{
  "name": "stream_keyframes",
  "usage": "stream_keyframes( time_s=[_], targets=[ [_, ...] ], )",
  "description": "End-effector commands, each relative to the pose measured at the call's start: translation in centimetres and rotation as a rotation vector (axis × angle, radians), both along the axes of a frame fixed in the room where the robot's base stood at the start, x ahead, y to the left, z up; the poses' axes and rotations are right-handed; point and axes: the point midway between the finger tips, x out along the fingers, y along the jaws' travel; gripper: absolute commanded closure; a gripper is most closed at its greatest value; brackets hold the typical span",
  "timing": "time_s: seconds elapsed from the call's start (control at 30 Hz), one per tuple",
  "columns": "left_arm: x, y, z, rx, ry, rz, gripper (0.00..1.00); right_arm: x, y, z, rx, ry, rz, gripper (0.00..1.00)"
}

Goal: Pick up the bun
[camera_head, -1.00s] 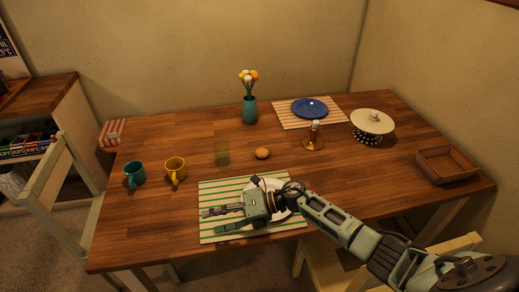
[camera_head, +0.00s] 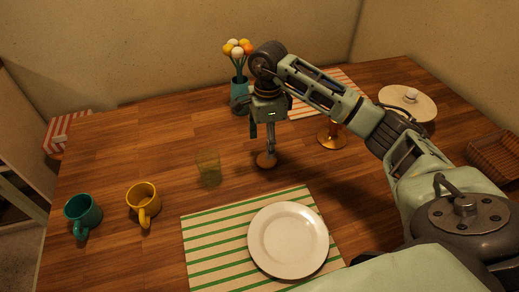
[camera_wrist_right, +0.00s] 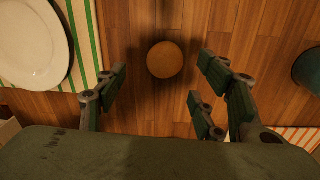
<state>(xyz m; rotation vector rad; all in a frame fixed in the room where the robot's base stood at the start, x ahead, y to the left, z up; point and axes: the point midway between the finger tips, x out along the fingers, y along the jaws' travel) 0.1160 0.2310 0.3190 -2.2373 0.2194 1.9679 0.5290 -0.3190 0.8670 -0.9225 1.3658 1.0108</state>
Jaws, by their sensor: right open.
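The bun (camera_head: 266,161) is small, round and golden brown. It lies on the wooden table behind the white plate, partly hidden by a finger in the head view. My right gripper (camera_head: 262,143) points down over the bun, open and empty. In the right wrist view the bun (camera_wrist_right: 165,60) shows whole, in the gap between the spread fingers, with no finger visibly touching it. My left gripper is not in view.
A glass (camera_head: 208,167) stands left of the bun, and a candle holder (camera_head: 332,138) stands right. A vase of flowers (camera_head: 240,92) is behind my gripper. A white plate (camera_head: 288,240) lies on a striped placemat (camera_head: 205,250) in front. Yellow (camera_head: 144,203) and teal (camera_head: 83,214) mugs stand left.

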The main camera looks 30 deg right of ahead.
Motion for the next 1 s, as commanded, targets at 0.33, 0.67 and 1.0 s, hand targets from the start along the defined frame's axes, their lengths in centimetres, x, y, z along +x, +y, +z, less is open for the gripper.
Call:
stream_keyframes(
  time_s=[0.33,0.67,1.0],
  targets=[
    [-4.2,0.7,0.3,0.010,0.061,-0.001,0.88,-0.2,-0.4,-3.2,-0.018,0.002,0.003,0.38],
    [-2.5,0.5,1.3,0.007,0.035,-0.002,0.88,-0.1,-0.4,-7.4,-0.018,0.000,0.004,0.38],
    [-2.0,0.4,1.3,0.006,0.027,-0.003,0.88,-0.1,-0.4,-7.6,-0.017,-0.002,0.003,0.47]
  ],
)
